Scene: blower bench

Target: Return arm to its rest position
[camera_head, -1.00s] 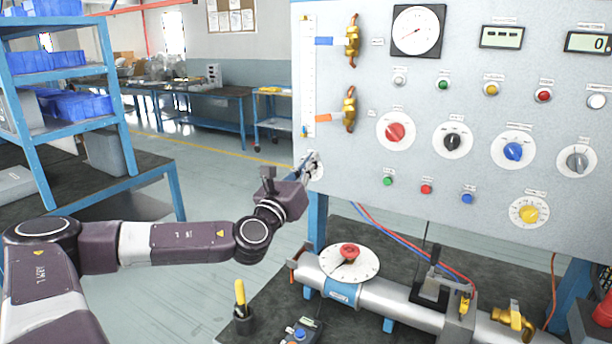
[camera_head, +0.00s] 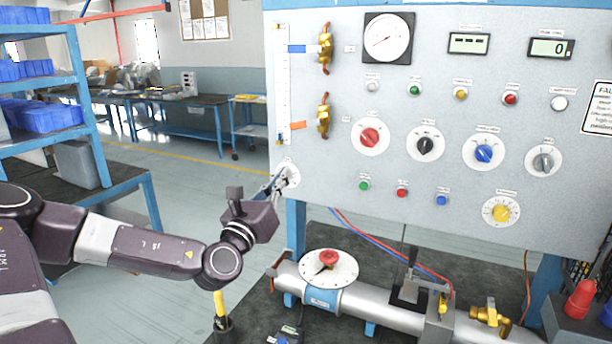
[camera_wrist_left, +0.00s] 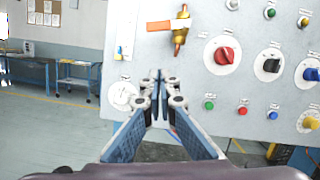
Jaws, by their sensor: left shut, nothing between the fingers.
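My left arm comes in from the left in the head view. Its gripper (camera_head: 281,178) is at the lower left edge of the grey control panel (camera_head: 330,160), in front of a white round dial plate (camera_head: 291,172). In the left wrist view the gripper's blue-padded fingers (camera_wrist_left: 158,82) meet at the tips with nothing between them. There the white dial plate (camera_wrist_left: 123,96) shows just left of the fingertips. Whether the fingertips touch the panel I cannot tell. My right gripper is in neither view.
Below the panel, a pipe (camera_head: 385,311) with a red-knobbed white dial (camera_head: 329,266) lies on the dark bench. A yellow-handled tool (camera_head: 220,308) stands in a black holder near my arm. Blue shelving (camera_head: 88,105) stands at the left. The floor (camera_head: 190,155) between is open.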

